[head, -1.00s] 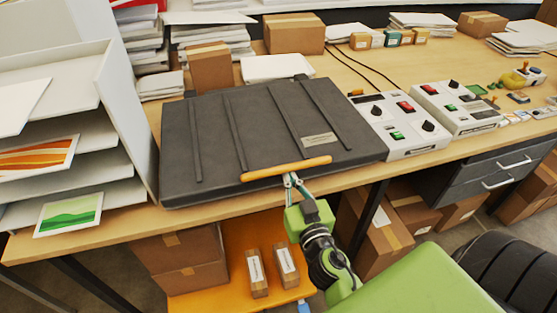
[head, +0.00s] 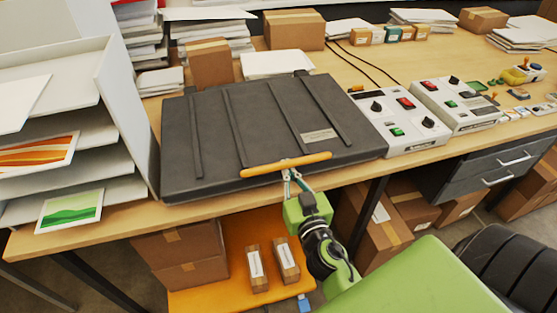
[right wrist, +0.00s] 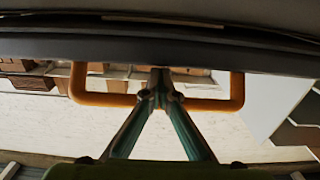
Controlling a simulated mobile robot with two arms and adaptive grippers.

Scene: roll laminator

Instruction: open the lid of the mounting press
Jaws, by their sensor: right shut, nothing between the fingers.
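The mounting press (head: 265,130) is a wide, flat, dark grey unit on the wooden table. Its ribbed lid looks down or nearly down; I cannot make out a clear gap at its front. An orange bar handle (head: 255,170) runs along the lid's front edge. My right gripper (head: 287,176) is at the middle of this handle, reaching up from the front. In the right wrist view the handle (right wrist: 105,99) is a U-shaped loop, and the shut fingertips (right wrist: 160,84) cross its bar into the loop, with nothing pinched between them. My left gripper is out of view.
Two control boxes (head: 402,118) stand just right of the press. A white paper rack (head: 125,115) stands close on its left. Cartons (head: 210,66) and paper stacks are behind it. An orange shelf (head: 225,290) with small boxes lies below the table.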

